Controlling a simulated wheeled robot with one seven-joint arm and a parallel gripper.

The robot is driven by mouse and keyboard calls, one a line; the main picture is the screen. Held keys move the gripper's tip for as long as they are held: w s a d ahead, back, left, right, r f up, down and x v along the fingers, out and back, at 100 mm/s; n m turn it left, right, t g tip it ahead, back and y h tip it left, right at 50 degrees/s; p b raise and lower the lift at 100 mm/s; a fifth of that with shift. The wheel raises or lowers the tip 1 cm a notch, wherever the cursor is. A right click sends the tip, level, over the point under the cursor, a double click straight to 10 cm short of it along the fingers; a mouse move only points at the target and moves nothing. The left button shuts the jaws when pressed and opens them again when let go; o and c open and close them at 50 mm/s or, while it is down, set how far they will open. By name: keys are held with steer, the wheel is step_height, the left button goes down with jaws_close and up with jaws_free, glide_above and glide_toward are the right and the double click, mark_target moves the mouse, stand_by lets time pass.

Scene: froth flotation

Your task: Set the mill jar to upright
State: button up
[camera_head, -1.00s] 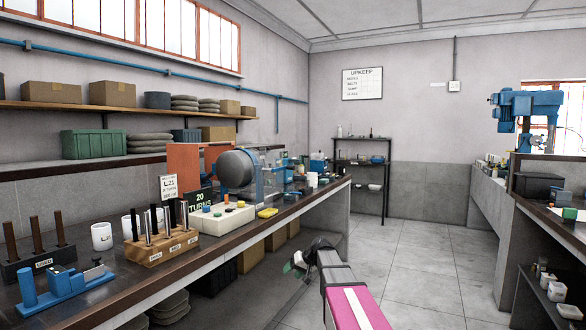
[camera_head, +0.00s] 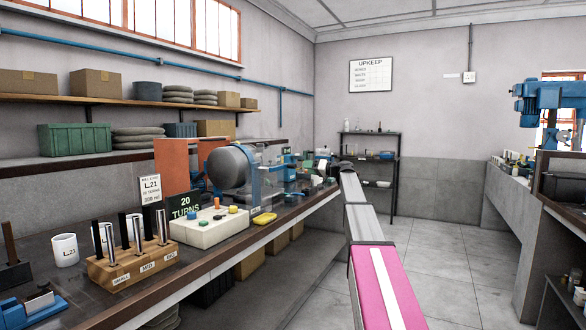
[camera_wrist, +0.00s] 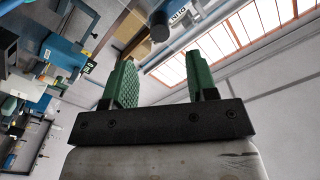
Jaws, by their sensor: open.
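The mill jar appears to be the large grey drum (camera_head: 228,165) on the left bench, held in a blue frame (camera_head: 262,175) beside an orange panel (camera_head: 172,166). Its axis looks roughly level. My gripper shows in the wrist view (camera_wrist: 162,80), with two green ribbed fingers spread wide and nothing between them. In the head view my arm reaches forward along the bench's right edge, right of the drum and apart from it in the picture. The fingers cannot be made out there.
A pale control box with coloured buttons (camera_head: 209,228), a "20 TURNS" sign (camera_head: 185,208), a wooden rod block (camera_head: 131,263) and a white mug (camera_head: 64,250) stand on the bench (camera_head: 215,262). A dark shelf rack (camera_head: 370,172) stands behind. The floor (camera_head: 440,270) is clear.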

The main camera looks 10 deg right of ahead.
mark_target(293, 166)
steer(key=x, duration=0.9)
steer(key=shift+a, duration=0.1)
jaws_close()
